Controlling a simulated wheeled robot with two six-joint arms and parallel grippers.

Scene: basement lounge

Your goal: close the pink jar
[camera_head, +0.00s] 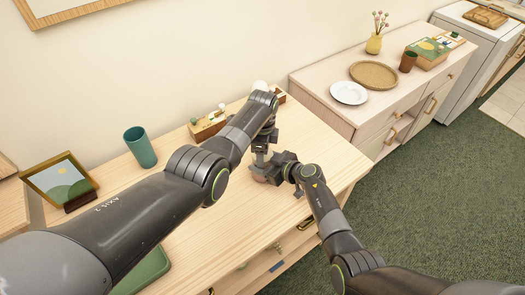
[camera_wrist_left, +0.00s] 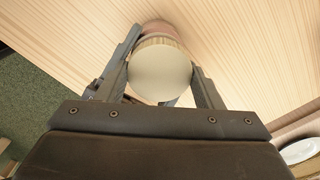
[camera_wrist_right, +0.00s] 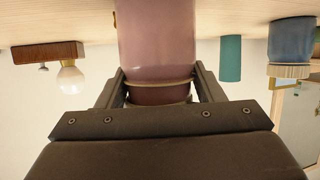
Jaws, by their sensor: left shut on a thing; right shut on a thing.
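The pink jar (camera_wrist_right: 158,40) stands on the wooden table, its body filling the middle of the right wrist view. My right gripper (camera_wrist_right: 160,85) is shut on the jar from the side. A round pale lid with a wooden rim (camera_wrist_left: 160,75) sits between the fingers of my left gripper (camera_wrist_left: 162,85), which is shut on it. The pink jar (camera_wrist_left: 162,27) shows just behind the lid in the left wrist view. I cannot tell whether the lid touches the rim.
A teal cup (camera_head: 140,147), a picture frame (camera_head: 62,182) and a green tray (camera_head: 145,271) are on the table's left part. A small wooden box (camera_head: 207,125) is behind my left arm. A blue jar (camera_wrist_right: 291,40) shows in the right wrist view.

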